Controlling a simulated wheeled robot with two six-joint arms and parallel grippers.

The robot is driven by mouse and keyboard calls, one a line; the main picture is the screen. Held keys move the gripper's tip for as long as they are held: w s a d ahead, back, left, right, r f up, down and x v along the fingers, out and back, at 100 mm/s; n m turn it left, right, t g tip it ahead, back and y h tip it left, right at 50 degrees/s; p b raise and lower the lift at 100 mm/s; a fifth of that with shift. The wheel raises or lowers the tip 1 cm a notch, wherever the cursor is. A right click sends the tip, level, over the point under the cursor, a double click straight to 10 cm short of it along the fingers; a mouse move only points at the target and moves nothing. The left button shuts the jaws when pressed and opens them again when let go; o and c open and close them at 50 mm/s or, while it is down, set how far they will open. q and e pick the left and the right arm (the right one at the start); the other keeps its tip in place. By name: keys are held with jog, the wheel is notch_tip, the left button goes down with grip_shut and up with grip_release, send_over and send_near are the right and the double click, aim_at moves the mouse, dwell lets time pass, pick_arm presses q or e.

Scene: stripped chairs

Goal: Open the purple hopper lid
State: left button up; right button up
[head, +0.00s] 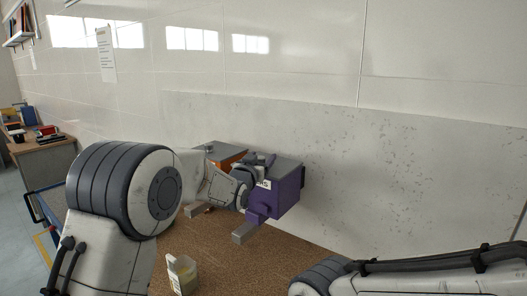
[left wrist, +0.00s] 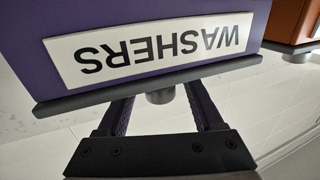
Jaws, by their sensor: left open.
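The purple hopper (head: 288,192) stands at the back of the table against the wall. Its grey lid (head: 287,167) lies flat on top, closed. In the left wrist view the hopper (left wrist: 20,45) appears upside down with a white WASHERS label (left wrist: 150,52). The lid's grey edge (left wrist: 70,101) and a small round knob (left wrist: 160,96) show there. My left gripper (head: 263,160) is open at the lid's front edge, its fingers (left wrist: 162,108) on either side of the knob. Whether they touch it I cannot tell. My right gripper is out of view; only its arm shows.
An orange hopper (head: 226,160) stands just left of the purple one, partly behind my left arm. A desk with items (head: 40,150) is far left.

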pick_arm(q)
jog(key=shift+x, duration=0.85)
grip_shut()
dwell(0.9)
